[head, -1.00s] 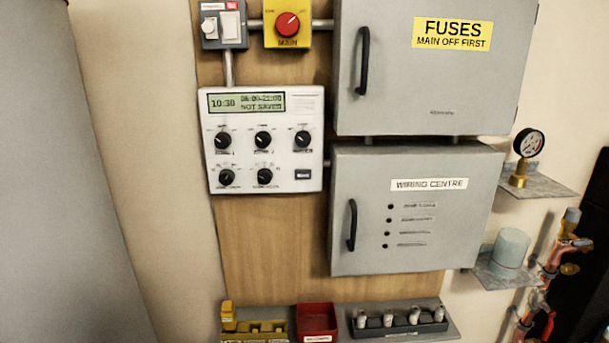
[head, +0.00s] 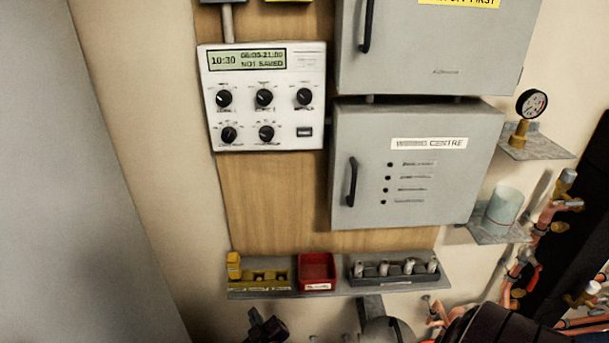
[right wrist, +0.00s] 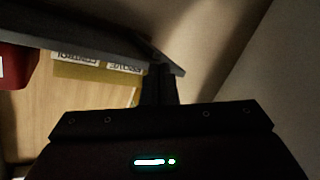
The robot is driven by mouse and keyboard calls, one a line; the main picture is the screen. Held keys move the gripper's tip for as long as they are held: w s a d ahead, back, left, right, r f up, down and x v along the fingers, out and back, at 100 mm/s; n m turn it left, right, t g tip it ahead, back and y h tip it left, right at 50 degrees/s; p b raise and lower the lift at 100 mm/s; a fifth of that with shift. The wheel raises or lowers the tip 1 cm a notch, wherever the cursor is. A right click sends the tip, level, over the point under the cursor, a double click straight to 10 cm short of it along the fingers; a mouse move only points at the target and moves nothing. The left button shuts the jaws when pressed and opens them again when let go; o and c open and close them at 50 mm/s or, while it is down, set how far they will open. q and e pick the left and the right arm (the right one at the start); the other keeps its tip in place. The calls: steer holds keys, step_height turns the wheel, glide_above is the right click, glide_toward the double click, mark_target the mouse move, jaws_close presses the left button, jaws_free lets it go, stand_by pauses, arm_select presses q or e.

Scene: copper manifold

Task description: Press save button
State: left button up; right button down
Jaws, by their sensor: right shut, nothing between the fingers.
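The white controller (head: 212,95) hangs on the wooden board in the head view. My right gripper (head: 265,325) is low at the bottom edge of the head view, below the shelf's left part and well below the controller. In the right wrist view its fingers (right wrist: 158,85) are together and empty, near the shelf edge. My left gripper is not seen.
A shelf (head: 340,290) bears a yellow holder (head: 265,280), a red bin (head: 317,272) and a dark rack (head: 395,270). The wiring centre box (head: 430,180) is right of the controller. Bare board lies between controller and shelf. Pipes and a gauge (head: 531,103) are at right.

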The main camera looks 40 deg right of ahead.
steer(key=w+d+r+m+t+h+p, duration=0.1)
steer(key=d+r+t+h, duration=0.15)
steer(key=r, duration=0.95)
steer(key=w+d+r+m+t+h+p, duration=0.15)
steer(key=d+r+h, duration=0.25)
steer(key=r, duration=0.8)
steer(key=m+g+h, duration=0.5)
steer(key=m+h, duration=0.3)
steer(key=h, duration=0.4)
glide_toward(304, 132)
steer(key=s+a+r, duration=0.2)
steer(key=s+r, duration=0.4)
steer(key=shift+s+a+f, duration=0.1)
steer(key=shift+a, duration=0.15)
steer(key=w+d+b, duration=0.2)
steer(key=w+d, duration=0.3)
steer(key=w, duration=0.1)
steer(key=shift+w+d, duration=0.35)
steer(key=shift+w, duration=0.05)
steer(key=shift+w, duration=0.1)
steer(key=shift+w+d+n, duration=0.25)
